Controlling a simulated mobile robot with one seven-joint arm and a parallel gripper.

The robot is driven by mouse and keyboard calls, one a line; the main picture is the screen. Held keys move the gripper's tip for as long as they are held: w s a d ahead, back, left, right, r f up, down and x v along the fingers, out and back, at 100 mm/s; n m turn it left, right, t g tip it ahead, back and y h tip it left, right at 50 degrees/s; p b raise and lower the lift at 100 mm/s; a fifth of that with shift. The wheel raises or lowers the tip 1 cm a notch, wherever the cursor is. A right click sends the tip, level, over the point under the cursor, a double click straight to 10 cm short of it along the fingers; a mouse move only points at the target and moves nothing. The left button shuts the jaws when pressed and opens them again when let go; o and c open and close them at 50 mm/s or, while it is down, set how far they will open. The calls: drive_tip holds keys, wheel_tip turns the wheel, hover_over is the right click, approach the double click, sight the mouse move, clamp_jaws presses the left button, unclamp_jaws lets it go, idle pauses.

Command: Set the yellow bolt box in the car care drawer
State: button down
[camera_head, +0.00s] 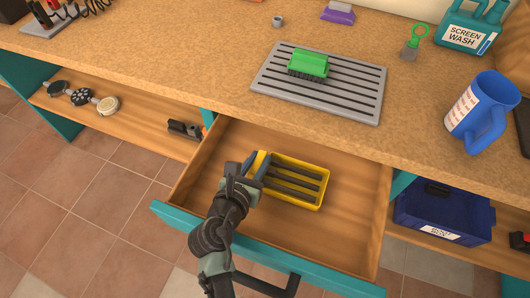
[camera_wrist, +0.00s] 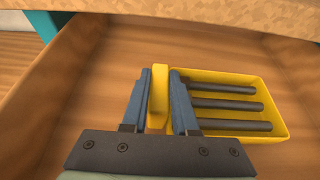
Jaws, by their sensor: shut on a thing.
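The yellow bolt box (camera_head: 318,188) is a shallow tray holding several dark bolts. It is inside the open wooden drawer (camera_head: 345,237), which has a teal front. In the wrist view the box (camera_wrist: 283,128) extends to the right of my gripper (camera_wrist: 158,100). The jaws are shut on its yellow end part (camera_wrist: 160,75), with one blue-grey finger on each side. In the head view my gripper (camera_head: 255,168) is over the drawer at the left end of the box. I cannot tell whether the box touches the drawer floor.
The worktop (camera_head: 220,60) overhangs the back of the drawer. On it are a grey slotted mat (camera_head: 272,84) with a green brush (camera_head: 308,63), a blue mug (camera_head: 484,110) and a screen wash jug (camera_head: 468,36). A blue bin (camera_head: 440,212) sits on the right shelf. Drawer floor is clear around the box.

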sight(265, 152)
drive_tip(key=w, duration=0.2)
drive_tip(key=w+d, duration=0.1)
drive_tip(key=w, duration=0.1)
drive_tip(key=shift+d, duration=0.15)
drive_tip(key=shift+s+f+b, duration=0.1)
drive_tip(key=shift+f+b, duration=0.5)
drive_tip(key=shift+r, duration=0.1)
drive_tip(key=shift+f, duration=0.2)
drive_tip(key=c, duration=0.7)
unclamp_jaws()
